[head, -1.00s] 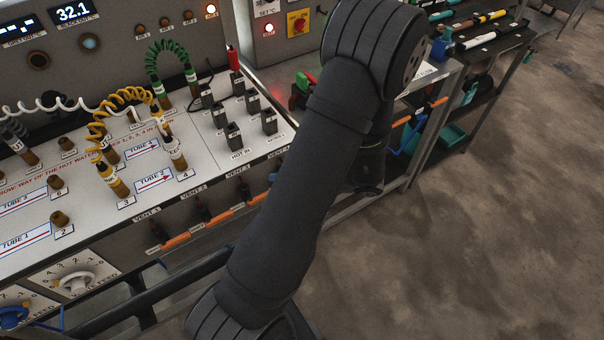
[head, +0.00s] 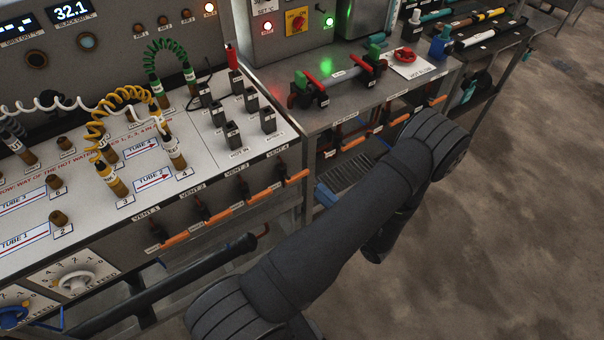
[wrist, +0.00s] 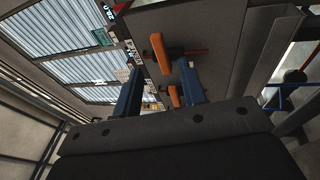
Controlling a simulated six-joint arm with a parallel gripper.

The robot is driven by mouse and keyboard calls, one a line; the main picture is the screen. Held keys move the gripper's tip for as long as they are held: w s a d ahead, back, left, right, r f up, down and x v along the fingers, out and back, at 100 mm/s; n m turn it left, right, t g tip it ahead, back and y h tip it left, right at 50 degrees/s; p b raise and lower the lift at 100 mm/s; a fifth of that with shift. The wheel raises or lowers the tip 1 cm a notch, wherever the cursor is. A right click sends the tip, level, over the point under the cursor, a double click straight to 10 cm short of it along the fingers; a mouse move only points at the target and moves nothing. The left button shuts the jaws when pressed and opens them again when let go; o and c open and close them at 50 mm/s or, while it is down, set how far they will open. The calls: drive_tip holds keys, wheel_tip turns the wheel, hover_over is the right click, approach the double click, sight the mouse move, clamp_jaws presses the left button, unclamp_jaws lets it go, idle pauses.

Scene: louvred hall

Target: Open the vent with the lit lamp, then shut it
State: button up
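A row of small lamps runs along the upper panel in the head view. The rightmost lamp (head: 209,8) glows; the others in the row, such as this dark lamp (head: 187,14), are unlit. Below the white board, orange vent levers line the bench front: vent 1 (head: 175,239), vent 2 (head: 219,216), vent 3 (head: 258,196) and vent 4 (head: 296,177). They all lie along the bench at a similar slant. In the wrist view my gripper (wrist: 160,84) is open, its blue fingers apart. An orange lever (wrist: 176,54) shows beyond them, apparently not held. My gripper is hidden in the head view.
More orange levers (head: 399,119) line the front of the steel table (head: 340,112) on the right. Red-ended clamps and a green lamp (head: 328,22) are above it. A dark bar (head: 165,285) crosses below the bench.

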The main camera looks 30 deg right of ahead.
sight(304, 176)
drive_tip(key=shift+x, duration=4.3)
clamp_jaws()
